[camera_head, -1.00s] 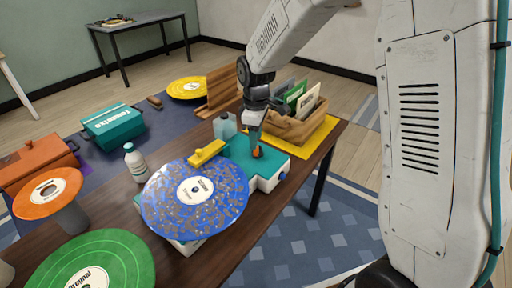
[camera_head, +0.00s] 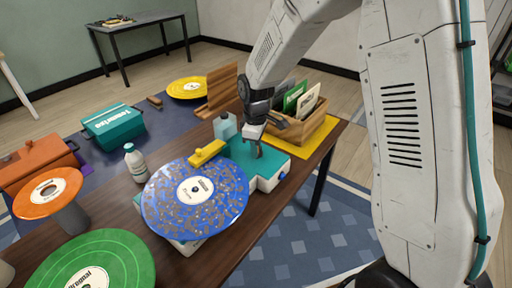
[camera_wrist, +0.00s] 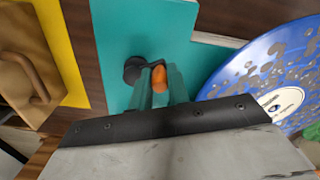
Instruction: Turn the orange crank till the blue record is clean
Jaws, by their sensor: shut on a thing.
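The blue record (camera_head: 215,212) lies on a white and teal cleaning machine (camera_head: 262,165), with many grey-brown dirt patches spread over it. A yellow bar (camera_head: 207,152) reaches over the record's far edge. My gripper (camera_head: 258,150) is over the machine's teal top. In the wrist view my gripper (camera_wrist: 157,88) is shut on the orange crank knob (camera_wrist: 160,78), whose dark arm and hub (camera_wrist: 133,70) show beside it. The record also shows at the right of the wrist view (camera_wrist: 265,75). In the head view the gripper mostly hides the knob.
A white bottle (camera_head: 135,163) and a pale blue container (camera_head: 225,126) stand near the machine. A wooden record crate (camera_head: 305,125) on a yellow mat is behind it. Green (camera_head: 115,262) and orange (camera_head: 45,192) records are at the left.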

